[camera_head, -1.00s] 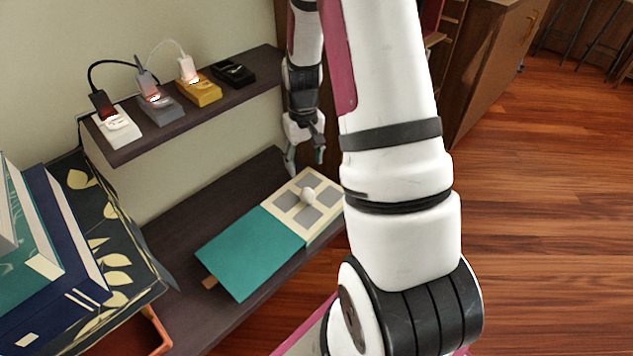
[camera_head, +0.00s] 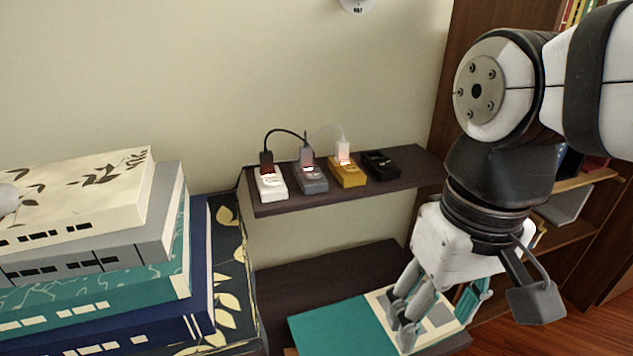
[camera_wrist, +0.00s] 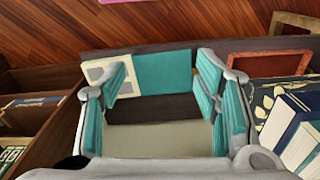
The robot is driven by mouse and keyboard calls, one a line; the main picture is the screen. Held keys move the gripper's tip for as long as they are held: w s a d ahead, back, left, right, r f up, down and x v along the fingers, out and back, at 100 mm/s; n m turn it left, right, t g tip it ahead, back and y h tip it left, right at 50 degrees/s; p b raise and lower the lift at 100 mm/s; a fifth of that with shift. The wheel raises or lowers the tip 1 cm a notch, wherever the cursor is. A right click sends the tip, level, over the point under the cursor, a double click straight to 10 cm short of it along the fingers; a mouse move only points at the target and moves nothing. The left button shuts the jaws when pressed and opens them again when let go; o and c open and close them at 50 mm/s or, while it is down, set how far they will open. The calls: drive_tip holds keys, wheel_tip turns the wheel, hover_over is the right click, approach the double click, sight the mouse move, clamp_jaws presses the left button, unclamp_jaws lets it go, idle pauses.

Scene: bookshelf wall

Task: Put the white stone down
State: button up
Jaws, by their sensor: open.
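A rounded white thing (camera_head: 8,198), perhaps a stone, sits at the left picture edge on top of the book stack, cut off by the frame. The open teal book (camera_head: 338,328) lies on the lower dark shelf; its cream page with grey squares is partly behind my gripper (camera_head: 437,318). The small white round stone seen on that page earlier is not visible now; my fingers cover much of the page. My gripper is open, its fingers apart over the book. In the wrist view the gripper (camera_wrist: 165,78) has nothing between its teal pads.
The upper small shelf (camera_head: 400,180) holds a white (camera_head: 270,184), a grey (camera_head: 311,181), a yellow (camera_head: 348,174) and a black device (camera_head: 380,165), with cables looping above. The tall book stack (camera_head: 100,260) stands at the left. A wooden bookcase (camera_head: 480,40) rises at the right.

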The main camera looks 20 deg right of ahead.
drive_tip(key=s, duration=0.3)
drive_tip(key=s+a, duration=0.1)
drive_tip(key=s, duration=0.1)
drive_tip(key=shift+s, duration=0.15)
idle(0.5)
wheel_tip(320, 180, up, 32)
drive_tip(key=t+p, duration=0.4)
drive_tip(key=p, duration=2.5)
drive_tip(key=shift+d+f+n+p, duration=0.25)
drive_tip(key=shift+d+n+p, duration=0.05)
drive_tip(key=shift+p, duration=0.1)
